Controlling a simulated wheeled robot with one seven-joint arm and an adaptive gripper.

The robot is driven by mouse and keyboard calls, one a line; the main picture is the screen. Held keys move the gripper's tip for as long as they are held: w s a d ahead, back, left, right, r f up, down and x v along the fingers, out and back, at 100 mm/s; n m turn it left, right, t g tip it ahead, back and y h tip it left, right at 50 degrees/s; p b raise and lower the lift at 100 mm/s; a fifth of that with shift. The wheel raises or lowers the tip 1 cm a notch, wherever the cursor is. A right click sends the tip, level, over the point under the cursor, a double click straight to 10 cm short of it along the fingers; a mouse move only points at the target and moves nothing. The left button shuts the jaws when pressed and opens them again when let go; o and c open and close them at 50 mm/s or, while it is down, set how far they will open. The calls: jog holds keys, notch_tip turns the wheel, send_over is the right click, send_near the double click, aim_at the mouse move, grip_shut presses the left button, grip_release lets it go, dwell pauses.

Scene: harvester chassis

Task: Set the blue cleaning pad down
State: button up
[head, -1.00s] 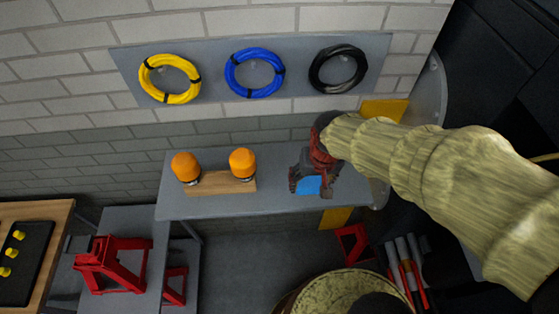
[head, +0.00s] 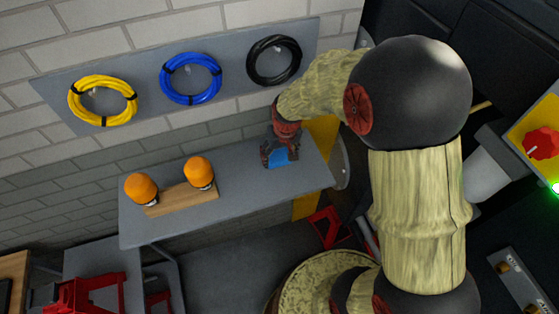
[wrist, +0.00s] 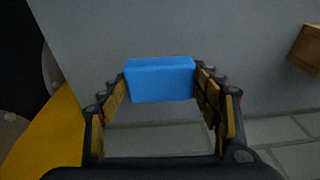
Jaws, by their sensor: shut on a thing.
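The blue cleaning pad is a plain blue block. In the wrist view the pad (wrist: 160,79) sits between the two yellow-padded fingers of my gripper (wrist: 161,88), which touch its two sides. In the head view my gripper (head: 280,148) is over the right part of the grey shelf (head: 250,203), and the pad (head: 280,157) shows partly below its fingers. In the wrist view the grey shelf surface lies just behind the pad. I cannot tell whether the pad touches it.
Two orange-capped things (head: 199,172) stand on a wooden block (head: 182,200) at the shelf's left. A panel with yellow, blue and black coils (head: 190,78) hangs on the wall above. A yellow plate (head: 318,150) is at the shelf's right end. The shelf's middle is clear.

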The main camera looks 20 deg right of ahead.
aim_at(279, 161)
jog(key=shift+w+d+f, duration=0.1)
jog(key=shift+w+f, duration=0.05)
jog(key=shift+f, duration=1.7)
jog(key=o, duration=1.6)
jog(key=shift+c, duration=0.2)
jog(key=shift+w, duration=0.1)
jog(key=r, duration=0.4)
jog(key=s+r, duration=0.1)
jog(key=r, duration=0.3)
jog(key=s+r, duration=0.1)
jog(key=r, duration=0.3)
jog(key=shift+s+d+p, duration=0.1)
jog(key=shift+d+p, duration=0.15)
jog(key=shift+p, duration=0.05)
jog(key=s+r+t, duration=0.3)
jog(key=s+r, duration=1.5)
jog(key=s, duration=0.1)
jog(key=shift+s+a+t, duration=0.25)
jog(key=shift+s+t, duration=0.05)
jog(key=shift+s, duration=0.1)
